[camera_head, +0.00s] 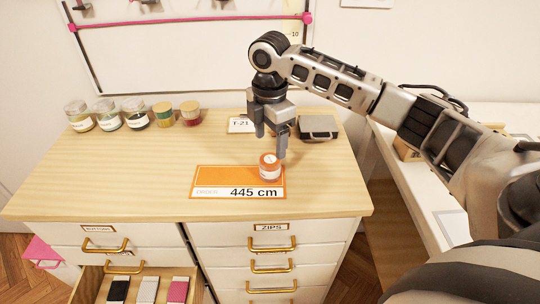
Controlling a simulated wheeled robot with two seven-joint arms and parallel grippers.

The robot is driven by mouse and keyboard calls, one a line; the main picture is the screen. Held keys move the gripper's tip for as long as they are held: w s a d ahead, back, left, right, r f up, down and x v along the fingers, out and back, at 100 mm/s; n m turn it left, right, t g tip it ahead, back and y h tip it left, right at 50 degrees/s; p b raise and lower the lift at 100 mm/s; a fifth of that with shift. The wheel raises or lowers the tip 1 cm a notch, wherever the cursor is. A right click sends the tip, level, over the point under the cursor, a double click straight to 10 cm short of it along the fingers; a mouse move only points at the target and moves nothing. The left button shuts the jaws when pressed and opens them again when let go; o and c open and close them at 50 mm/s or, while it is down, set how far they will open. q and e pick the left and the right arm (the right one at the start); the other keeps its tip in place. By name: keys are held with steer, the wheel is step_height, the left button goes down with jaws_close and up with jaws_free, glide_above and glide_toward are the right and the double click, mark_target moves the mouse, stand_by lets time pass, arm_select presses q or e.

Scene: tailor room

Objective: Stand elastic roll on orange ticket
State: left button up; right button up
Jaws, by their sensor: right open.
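The orange ticket (215,179) lies flat on the wooden cabinet top near its front edge, with "445 cm" printed on its white lower strip. The elastic roll (270,167), small with an orange top and a white label, stands upright on the right part of the ticket. My right gripper (271,146) points down just above and behind the roll. Its jaws are open, with nothing seen between them. It looks apart from the roll, though the exact gap is hard to tell. My left gripper is not in view.
Several jars (136,113) stand at the back left of the top. A card marked T-21 (241,125) and a grey case (318,127) are behind the gripper. A drawer (150,287) at lower left is open. The left part of the top is clear.

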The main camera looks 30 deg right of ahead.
mark_target(270, 159)
steer(key=shift+r, duration=1.65)
